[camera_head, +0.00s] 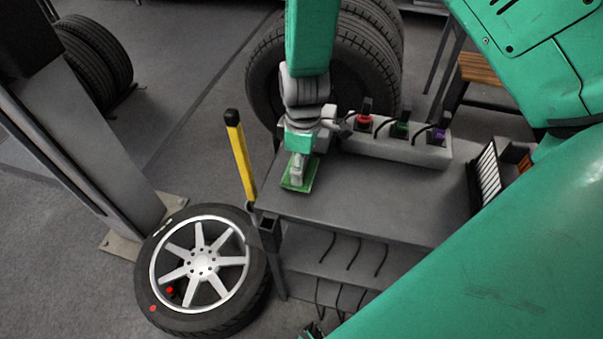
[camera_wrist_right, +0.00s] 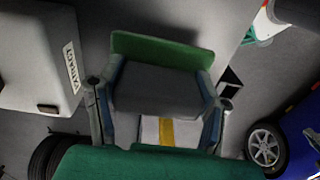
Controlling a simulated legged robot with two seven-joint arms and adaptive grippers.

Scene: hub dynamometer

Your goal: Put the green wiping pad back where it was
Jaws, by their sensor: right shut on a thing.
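The green wiping pad (camera_head: 299,173) is at the left end of the grey table (camera_head: 375,200) in the head view. My right gripper (camera_head: 298,165) reaches down from above and is shut on the pad's grip. In the right wrist view the pad shows as a green slab (camera_wrist_right: 160,48) with a grey block (camera_wrist_right: 158,92) under it in the picture. The two fingers of the right gripper (camera_wrist_right: 160,100) press on the sides of that block. I cannot tell whether the pad touches the tabletop or hangs just above it. My left gripper does not show.
A grey holder (camera_head: 400,150) with red, green and purple topped tools stands along the table's back. A yellow post (camera_head: 240,158) rises at the left edge. A wheel (camera_head: 203,264) lies on the floor at front left. The tabletop's middle is clear.

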